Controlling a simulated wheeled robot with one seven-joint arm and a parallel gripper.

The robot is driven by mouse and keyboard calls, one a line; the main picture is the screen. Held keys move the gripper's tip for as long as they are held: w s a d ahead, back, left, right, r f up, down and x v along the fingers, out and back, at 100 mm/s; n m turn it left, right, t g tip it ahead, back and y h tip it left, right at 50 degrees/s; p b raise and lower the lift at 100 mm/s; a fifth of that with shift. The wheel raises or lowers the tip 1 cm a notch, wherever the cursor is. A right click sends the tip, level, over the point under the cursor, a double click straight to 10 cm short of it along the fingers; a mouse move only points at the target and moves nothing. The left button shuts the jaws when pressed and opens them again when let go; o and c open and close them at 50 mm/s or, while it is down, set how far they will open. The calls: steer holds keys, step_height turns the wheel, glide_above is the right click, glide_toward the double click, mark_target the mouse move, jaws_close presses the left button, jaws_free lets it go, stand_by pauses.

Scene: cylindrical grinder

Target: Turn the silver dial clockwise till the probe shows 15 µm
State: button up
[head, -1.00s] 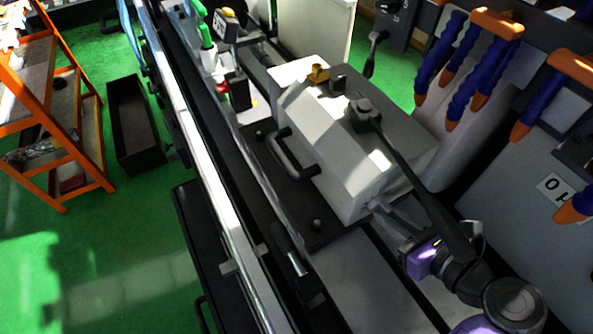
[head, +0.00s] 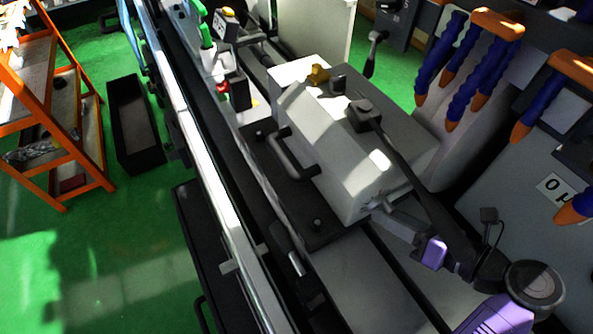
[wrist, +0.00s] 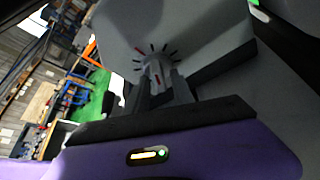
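My gripper (head: 388,207) is at the near end face of the grey, boxy housing (head: 350,150) in the head view. The dial is hidden there. In the wrist view, my gripper's two grey fingers (wrist: 160,80) reach toward that face. The silver dial (wrist: 155,70) lies between the fingertips, partly hidden by them. Dark tick marks fan out around it, with one red mark at the left. The fingers are on both sides of the dial; I cannot tell whether they touch it. No probe reading is legible in either view.
A black handle (head: 290,155) and a long black lever (head: 410,180) are on the housing, the lever close above my wrist. Blue hoses with orange tips (head: 465,65) hang at the upper right. An orange shelf (head: 60,110) stands on the green floor at left.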

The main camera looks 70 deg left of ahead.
steer(key=shift+s+a, duration=0.1)
steer(key=shift+s, duration=0.05)
steer(key=v, duration=0.7)
stand_by(0.8)
